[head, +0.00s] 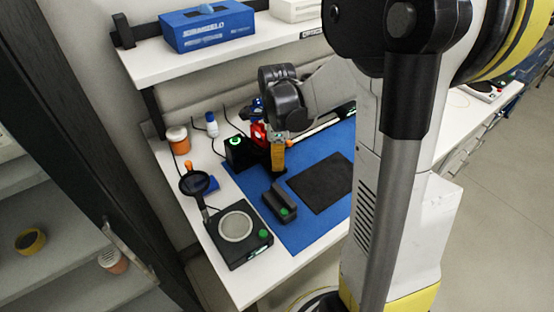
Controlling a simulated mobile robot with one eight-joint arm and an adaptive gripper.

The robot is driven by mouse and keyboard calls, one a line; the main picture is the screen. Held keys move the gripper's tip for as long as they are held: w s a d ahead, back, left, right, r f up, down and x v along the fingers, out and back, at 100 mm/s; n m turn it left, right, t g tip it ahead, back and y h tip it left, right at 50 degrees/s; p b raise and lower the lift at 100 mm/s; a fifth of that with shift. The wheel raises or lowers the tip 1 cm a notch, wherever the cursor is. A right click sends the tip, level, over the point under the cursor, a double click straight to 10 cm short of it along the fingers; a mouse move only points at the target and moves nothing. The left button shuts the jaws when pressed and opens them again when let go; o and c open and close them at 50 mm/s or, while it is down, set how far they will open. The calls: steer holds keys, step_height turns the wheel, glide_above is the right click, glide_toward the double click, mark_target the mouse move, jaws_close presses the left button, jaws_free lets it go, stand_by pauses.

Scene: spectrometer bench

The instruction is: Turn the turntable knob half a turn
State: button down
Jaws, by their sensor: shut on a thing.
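My gripper (277,167) points down over the back left part of the blue mat, below a grey and yellow wrist. Its dark fingers are small here and blend with the dark parts around them. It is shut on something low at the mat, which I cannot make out. A black box (240,153) with a glowing green ring on top stands just left of it. A red and blue item (258,131) is close behind. I cannot pick out the turntable knob with certainty. A black device with a pale round plate (235,226) and a green button stands apart at the front left.
A black bar-shaped unit (280,203) with a green button and a dark pad (322,183) lie on the blue mat (300,237). A round magnifier (194,183), an orange-and-white jar (178,140) and a white bottle (212,124) line the left. A shelf (215,52) overhangs the back.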

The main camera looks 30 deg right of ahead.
steer(key=n, duration=0.4)
steer(key=shift+n, duration=0.3)
steer(key=n+p, duration=0.1)
steer(key=n, duration=0.3)
steer(key=shift+n, duration=0.3)
steer(key=n, duration=0.3)
steer(key=shift+n, duration=0.3)
steer(key=n, duration=0.4)
steer(key=shift+n, duration=0.3)
steer(key=n, duration=0.3)
steer(key=shift+n+p, duration=0.3)
steer(key=n, duration=0.4)
steer(key=shift+n, duration=0.3)
steer(key=n, duration=0.4)
steer(key=shift+n, duration=1.8)
